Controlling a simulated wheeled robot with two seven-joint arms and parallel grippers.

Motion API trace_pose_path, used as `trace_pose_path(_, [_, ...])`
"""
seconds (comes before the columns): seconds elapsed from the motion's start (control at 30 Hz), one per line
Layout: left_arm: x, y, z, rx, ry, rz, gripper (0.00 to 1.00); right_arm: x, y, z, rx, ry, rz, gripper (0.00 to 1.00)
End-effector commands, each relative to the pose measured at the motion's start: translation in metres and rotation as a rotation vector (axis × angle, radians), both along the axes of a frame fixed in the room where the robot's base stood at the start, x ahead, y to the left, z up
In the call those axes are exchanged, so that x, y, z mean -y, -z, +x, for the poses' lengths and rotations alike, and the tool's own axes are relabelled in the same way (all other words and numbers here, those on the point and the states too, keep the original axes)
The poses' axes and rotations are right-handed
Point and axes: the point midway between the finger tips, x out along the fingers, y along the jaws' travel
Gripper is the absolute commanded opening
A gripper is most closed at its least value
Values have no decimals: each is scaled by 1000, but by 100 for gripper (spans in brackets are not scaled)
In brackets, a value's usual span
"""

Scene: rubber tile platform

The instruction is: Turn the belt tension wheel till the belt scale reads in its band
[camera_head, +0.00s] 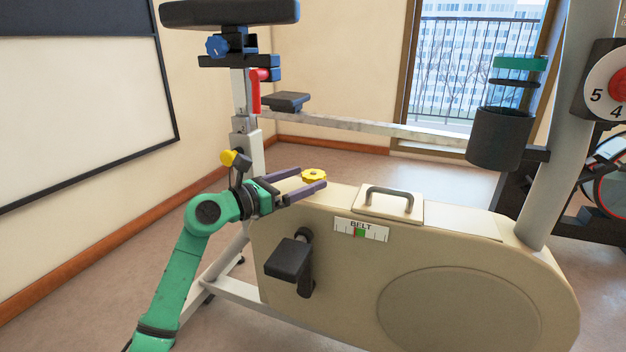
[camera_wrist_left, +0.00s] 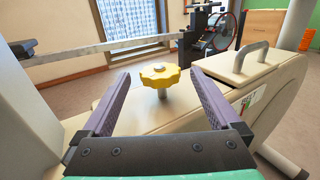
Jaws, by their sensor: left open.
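The yellow lobed belt tension wheel (camera_head: 314,175) stands on a short post on top of the beige bike housing. It also shows in the left wrist view (camera_wrist_left: 160,75), ahead of and between the two finger lines. My left gripper (camera_head: 312,180) is open, its purple fingers reaching toward the wheel; in the wrist view the fingertips (camera_wrist_left: 160,78) lie either side of it, with gaps showing. The belt scale (camera_head: 361,230) is a white plate marked BELT on the housing side. It has a green band and a red pointer, which appears at the band's left edge. My right gripper is out of view.
A pedal (camera_head: 289,259) sticks out below. The seat post with a yellow knob (camera_head: 229,157) rises behind my left wrist. A pale rail (camera_head: 385,127) runs behind.

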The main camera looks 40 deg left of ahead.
Motion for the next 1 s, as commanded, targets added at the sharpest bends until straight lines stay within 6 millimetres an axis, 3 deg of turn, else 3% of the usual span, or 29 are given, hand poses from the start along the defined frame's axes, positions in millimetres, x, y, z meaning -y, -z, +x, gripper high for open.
trace_pose_path(0.1, [3, 0, 21, 3, 0, -1, 96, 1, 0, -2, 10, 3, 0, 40])
trace_pose_path(0.2, [5, 0, 29, 1, 0, 0, 96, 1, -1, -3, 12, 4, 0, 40])
trace_pose_path(0.43, [5, 0, 31, 0, -1, -1, 96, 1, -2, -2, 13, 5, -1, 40])
trace_pose_path(0.47, [5, 0, 31, 0, -1, -1, 92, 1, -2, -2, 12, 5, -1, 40])
trace_pose_path(0.6, [5, 0, 31, 0, 0, -1, 39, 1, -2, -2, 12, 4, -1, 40])
trace_pose_path(0.67, [5, 0, 31, 0, 0, -1, 16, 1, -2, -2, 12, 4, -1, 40])
trace_pose_path(0.7, [5, 0, 31, 0, 0, -1, 10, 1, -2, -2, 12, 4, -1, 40])
trace_pose_path(1.0, [5, 0, 31, 0, -4, -1, 10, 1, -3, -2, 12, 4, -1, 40])
